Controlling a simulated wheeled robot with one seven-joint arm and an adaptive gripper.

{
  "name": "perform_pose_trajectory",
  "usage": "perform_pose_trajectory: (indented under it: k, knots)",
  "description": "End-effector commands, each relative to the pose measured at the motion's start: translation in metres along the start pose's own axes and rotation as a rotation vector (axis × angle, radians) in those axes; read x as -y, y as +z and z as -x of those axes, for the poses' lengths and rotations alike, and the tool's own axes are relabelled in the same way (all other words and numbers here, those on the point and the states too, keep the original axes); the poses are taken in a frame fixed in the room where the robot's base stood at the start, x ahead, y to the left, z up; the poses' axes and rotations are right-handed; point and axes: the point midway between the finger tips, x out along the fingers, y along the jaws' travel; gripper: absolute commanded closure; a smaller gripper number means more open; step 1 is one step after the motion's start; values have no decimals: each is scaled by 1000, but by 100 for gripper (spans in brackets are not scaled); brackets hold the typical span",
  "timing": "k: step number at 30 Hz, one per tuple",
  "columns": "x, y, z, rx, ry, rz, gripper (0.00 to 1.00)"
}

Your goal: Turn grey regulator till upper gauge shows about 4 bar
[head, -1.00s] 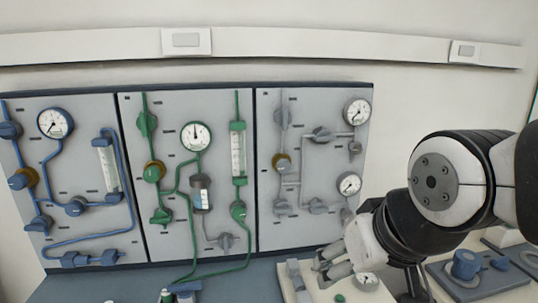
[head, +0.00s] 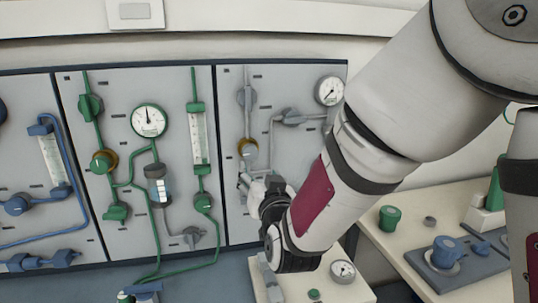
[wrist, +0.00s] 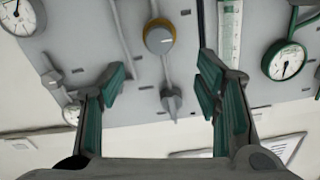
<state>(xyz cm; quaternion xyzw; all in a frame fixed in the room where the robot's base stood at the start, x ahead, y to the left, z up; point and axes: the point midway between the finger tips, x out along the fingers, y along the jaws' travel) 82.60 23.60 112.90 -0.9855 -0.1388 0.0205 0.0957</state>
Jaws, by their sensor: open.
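The grey panel (head: 230,215) is the right one of the panels on the wall. Its grey regulator (head: 247,148) has a brass-yellow ring, and it shows whole in the wrist view (wrist: 159,36). The upper gauge (head: 329,90) is a white dial at the panel's top right; its reading is too small to tell. The lower gauge is hidden behind my arm in the head view. My gripper (head: 246,181) is near the panel, just below the regulator in the head view. In the wrist view its teal-padded fingers (wrist: 160,88) are wide apart and empty, with the regulator beyond them.
A grey valve knob (head: 246,97) sits above the regulator and another (head: 288,116) to its right. The green panel's gauge (head: 149,121) and flow tube (head: 198,135) are to the left. A bench gauge (head: 343,271) stands below my arm.

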Motion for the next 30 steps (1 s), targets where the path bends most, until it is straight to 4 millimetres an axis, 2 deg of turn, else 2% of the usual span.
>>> perform_pose_trajectory:
  k: [5, 8, 21, 25, 30]
  knots:
    - [2, 0, -10, -15, -2, -2, 42]
    - [2, 0, -24, -15, 0, -2, 42]
    - [2, -2, -108, -15, -1, -1, 42]
    - [2, -2, -125, -15, -1, -2, 42]
    - [2, -2, -136, -13, -1, -1, 42]
